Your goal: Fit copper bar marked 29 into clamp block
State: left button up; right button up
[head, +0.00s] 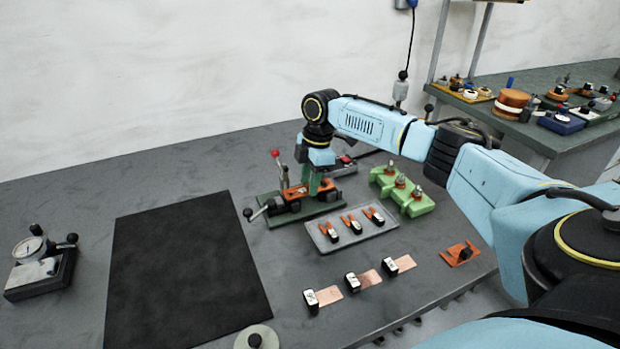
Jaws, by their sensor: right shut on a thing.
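Three copper bars with black-and-white tagged ends lie in a row on the bench: a near one (328,296), a middle one (370,279) and a far one (404,264). Their tag marks are too small to read. A fixture with a green base (318,209), orange and black parts and a red-knobbed lever (276,155) appears to be the clamp block. My right gripper (313,186) points down at the fixture's right half. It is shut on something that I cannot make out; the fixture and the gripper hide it. My left gripper is out of view.
A grey tray (325,240) holds three orange clips with tags. A green block (413,207) with several knobs stands behind it. An orange plate (455,260) lies at the right. A dial device (38,270) stands at far left. The black mat (185,270) is bare.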

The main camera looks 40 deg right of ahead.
jog(key=shift+f, duration=0.5)
dwell(1.2)
jog(key=o, duration=0.8)
jog(key=shift+r+p, duration=1.55)
jog(key=shift+p, duration=0.75)
jog(key=shift+o, duration=0.4)
jog(key=o, duration=0.5)
